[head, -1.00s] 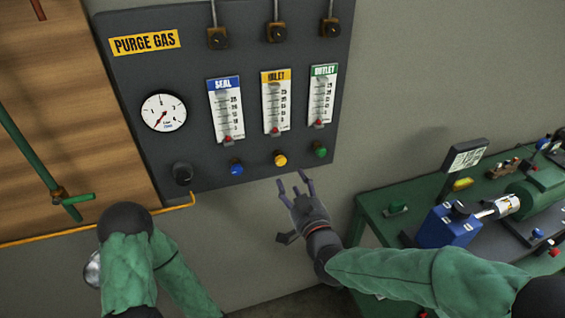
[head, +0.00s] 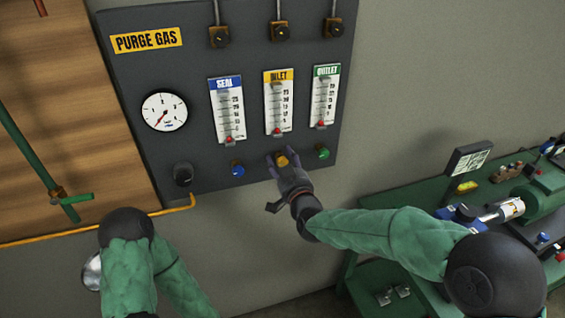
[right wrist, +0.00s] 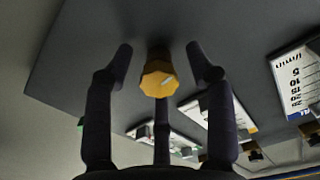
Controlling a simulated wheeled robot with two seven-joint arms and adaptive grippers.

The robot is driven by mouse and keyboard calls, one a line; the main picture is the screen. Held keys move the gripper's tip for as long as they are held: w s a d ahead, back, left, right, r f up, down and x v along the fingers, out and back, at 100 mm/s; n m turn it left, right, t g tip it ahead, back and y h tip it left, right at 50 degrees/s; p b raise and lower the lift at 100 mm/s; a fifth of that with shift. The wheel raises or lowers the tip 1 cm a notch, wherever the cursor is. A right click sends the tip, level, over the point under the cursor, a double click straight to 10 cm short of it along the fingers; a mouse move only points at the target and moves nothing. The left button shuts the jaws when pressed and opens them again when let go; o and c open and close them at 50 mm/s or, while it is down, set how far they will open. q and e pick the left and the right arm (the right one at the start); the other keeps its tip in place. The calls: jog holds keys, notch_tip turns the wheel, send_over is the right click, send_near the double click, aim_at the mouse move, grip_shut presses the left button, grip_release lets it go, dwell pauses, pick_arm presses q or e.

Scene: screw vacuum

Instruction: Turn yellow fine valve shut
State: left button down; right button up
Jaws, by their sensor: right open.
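The yellow fine valve (head: 283,160) is a small yellow knob at the lower edge of the dark purge gas panel (head: 215,178), below the inlet flowmeter (head: 278,105). My right gripper (head: 282,161) is at the knob. A third finger shows below the knob. My left arm is at lower left; its gripper cannot be made out.
A blue knob (head: 238,170) is left of the yellow one and a green knob (head: 322,153) is close on its right. A black knob (head: 183,174) and a gauge (head: 165,110) are further left. A green bench (head: 400,200) with equipment stands at right.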

jog(key=shift+c, duration=0.3)
grip_shut()
jog(key=shift+m+b, duration=0.6)
jog(key=shift+b, duration=0.2)
jog(key=shift+r, duration=0.15)
jog(key=shift+w, duration=0.1)
jog(key=shift+o, duration=0.3)
grip_release()
jog(key=v, duration=1.2)
